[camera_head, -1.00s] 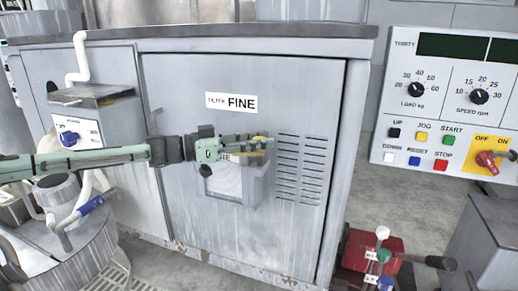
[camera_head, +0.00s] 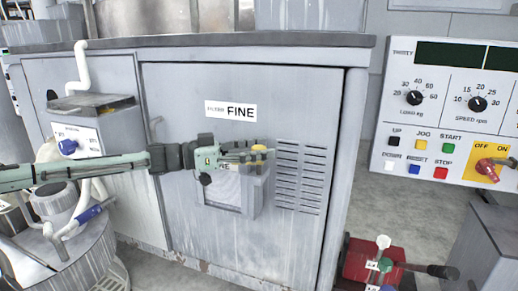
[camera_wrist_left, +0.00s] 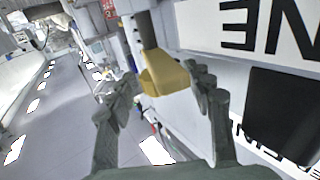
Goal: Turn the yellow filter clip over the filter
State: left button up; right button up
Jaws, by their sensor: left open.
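The yellow filter clip (camera_head: 259,149) shows at the upper right of the grey filter holder on the cabinet door, partly hidden by my left gripper (camera_head: 252,156). In the left wrist view the clip (camera_wrist_left: 166,76) is a yellow block at the end of a dark rod. It lies between and slightly beyond the tips of my open left gripper (camera_wrist_left: 163,85), and I see no firm grip on it. The pale filter (camera_head: 224,188) sits in the holder below the gripper, its upper part hidden by the fingers. My right gripper is not in view.
The cabinet door (camera_head: 185,105) carries a FINE label (camera_head: 230,111) above the gripper and vent slots (camera_head: 300,175) to the right. A control panel (camera_head: 445,120) stands at the right. A red unit with levers (camera_head: 360,262) is on the floor. A drum with pipes (camera_head: 65,245) stands lower left.

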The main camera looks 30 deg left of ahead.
aim_at(259, 147)
pick_arm(q)
notch_tip(259, 147, up, 10)
dwell(0.5)
